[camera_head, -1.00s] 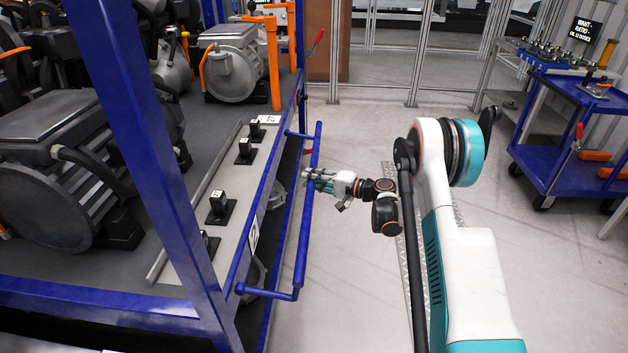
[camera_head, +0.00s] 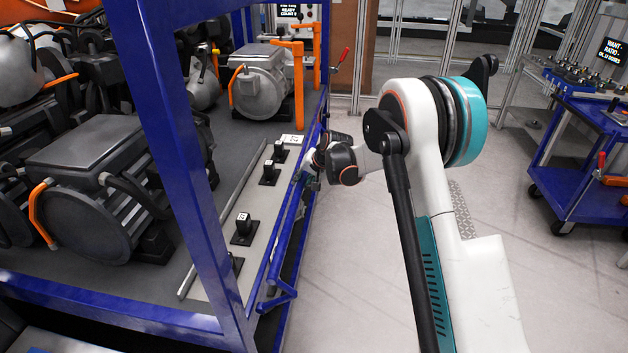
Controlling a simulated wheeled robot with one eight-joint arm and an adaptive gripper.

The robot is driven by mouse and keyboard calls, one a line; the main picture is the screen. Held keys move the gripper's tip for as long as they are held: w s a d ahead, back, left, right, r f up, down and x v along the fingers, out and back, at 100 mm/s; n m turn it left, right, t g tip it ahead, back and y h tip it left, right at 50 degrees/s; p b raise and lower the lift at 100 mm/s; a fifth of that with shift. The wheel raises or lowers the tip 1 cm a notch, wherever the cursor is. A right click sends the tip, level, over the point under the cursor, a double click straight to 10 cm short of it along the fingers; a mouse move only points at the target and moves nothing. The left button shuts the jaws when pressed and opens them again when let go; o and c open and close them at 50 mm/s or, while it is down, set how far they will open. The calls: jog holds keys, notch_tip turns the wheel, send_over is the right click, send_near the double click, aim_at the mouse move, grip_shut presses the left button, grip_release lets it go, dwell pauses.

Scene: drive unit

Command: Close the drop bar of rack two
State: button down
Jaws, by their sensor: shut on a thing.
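The blue drop bar (camera_head: 280,246) runs along the front edge of the rack (camera_head: 181,160), close against it. Its near end bends in toward the rack frame at the lower middle. My gripper (camera_head: 304,178) is at the bar's farther half, shut on the bar. My wrist and forearm partly hide the fingers and the bar's far end. Whether the bar touches the rack's edge cannot be told.
Grey motor units (camera_head: 90,185) with orange handles stand on the rack deck. Small black blocks (camera_head: 243,229) sit along its front strip. A blue cart (camera_head: 577,185) stands at the right. The floor (camera_head: 360,270) between is clear.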

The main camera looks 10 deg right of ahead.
jog(key=w+a+f+n+g+h, duration=0.1)
jog(key=w+a+g+h, duration=0.1)
jog(key=a+h, duration=0.4)
jog(key=shift+w+a+f+n+h+p, duration=0.15)
jog(key=shift+w+a+n+h+p, duration=0.45)
jog(key=shift+a, duration=2.1)
jog(key=shift+w+m, duration=0.2)
jog(key=shift+m, duration=0.1)
jog(key=c, duration=1.4)
grip_release()
jog(key=shift+w+a+f, duration=0.1)
jog(key=shift+a, duration=0.05)
jog(key=v, duration=1.2)
jog(key=shift+d, duration=0.25)
jog(key=shift+w, duration=0.1)
